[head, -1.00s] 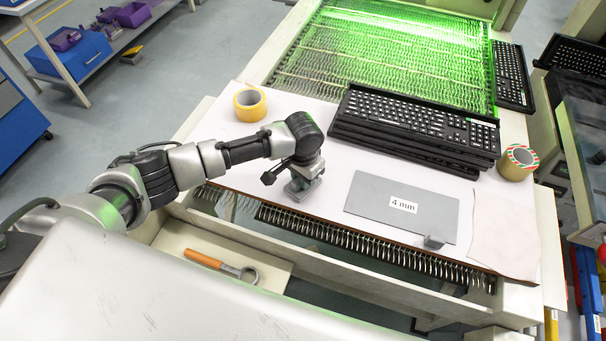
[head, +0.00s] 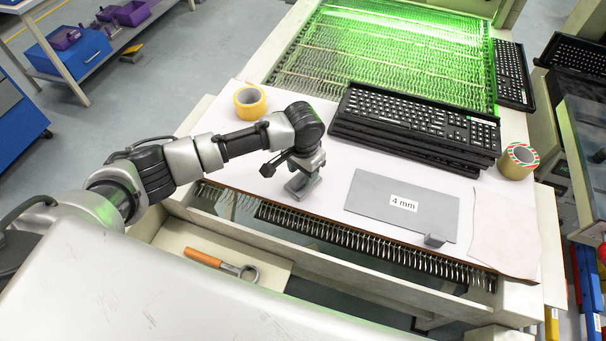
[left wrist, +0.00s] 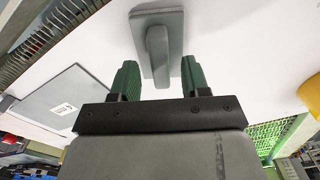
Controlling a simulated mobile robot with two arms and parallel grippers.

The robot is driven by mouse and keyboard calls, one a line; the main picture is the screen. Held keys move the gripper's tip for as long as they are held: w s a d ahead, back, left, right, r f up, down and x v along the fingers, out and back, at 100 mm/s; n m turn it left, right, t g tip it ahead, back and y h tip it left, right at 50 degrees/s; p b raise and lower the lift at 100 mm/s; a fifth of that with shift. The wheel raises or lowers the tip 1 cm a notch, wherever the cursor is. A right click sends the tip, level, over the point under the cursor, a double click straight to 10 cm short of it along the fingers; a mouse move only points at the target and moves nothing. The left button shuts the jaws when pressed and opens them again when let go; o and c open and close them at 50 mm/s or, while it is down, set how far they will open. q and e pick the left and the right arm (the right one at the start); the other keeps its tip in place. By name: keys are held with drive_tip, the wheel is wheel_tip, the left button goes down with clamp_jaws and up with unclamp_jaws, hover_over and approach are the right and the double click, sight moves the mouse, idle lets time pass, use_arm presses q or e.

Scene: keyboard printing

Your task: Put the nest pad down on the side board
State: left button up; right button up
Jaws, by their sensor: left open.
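A small grey pad with an upright grip rib, which I take for the nest pad (left wrist: 174,22), lies flat on the white board (head: 330,185), which I take for the side board. In the head view the pad (head: 297,193) is partly hidden under my left gripper (head: 303,180). In the left wrist view the green fingers of this gripper (left wrist: 158,78) stand apart. The rib shows between and ahead of their tips, with gaps on both sides. My right gripper is not in view.
A grey plate marked 4 mm (head: 375,190) lies right of the pad. Stacked keyboards (head: 412,128), yellow tape (head: 250,102) and striped tape (head: 517,162) stand behind. A comb-like bristle strip (head: 370,246) runs below the front edge. An orange-handled tool (head: 203,257) lies in a tray.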

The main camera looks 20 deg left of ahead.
sight(303, 175)
use_arm(q)
wheel_tip(303, 175, up, 10)
drive_tip(key=shift+b, duration=0.45)
drive_tip(key=shift+f, duration=0.15)
